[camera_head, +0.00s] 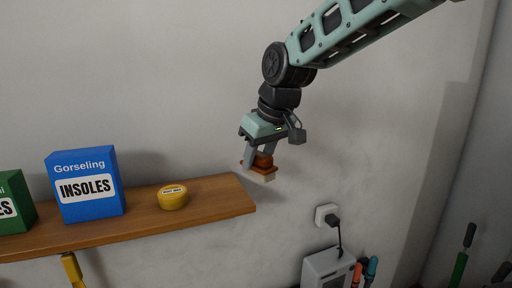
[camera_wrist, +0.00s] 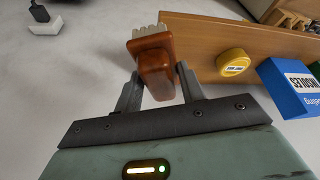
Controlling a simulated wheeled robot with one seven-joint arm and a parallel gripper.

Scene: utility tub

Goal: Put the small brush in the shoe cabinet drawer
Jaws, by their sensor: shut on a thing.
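The small brush (camera_head: 262,169) has a reddish-brown wooden body and pale bristles. My gripper (camera_head: 261,160) is shut on it and holds it in the air, just past the right end of the wooden shelf. In the wrist view the brush (camera_wrist: 155,65) sits between the two grey fingers of my gripper (camera_wrist: 160,84), its bristles pointing away from the gripper. The shoe cabinet drawer is not clearly identifiable in either view.
The wooden shelf (camera_head: 140,214) holds a round yellow tin (camera_head: 172,197), a blue insoles box (camera_head: 85,186) and a green box (camera_head: 14,203). A wall socket with a plug (camera_head: 327,215) and a grey device (camera_head: 327,270) are at lower right.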

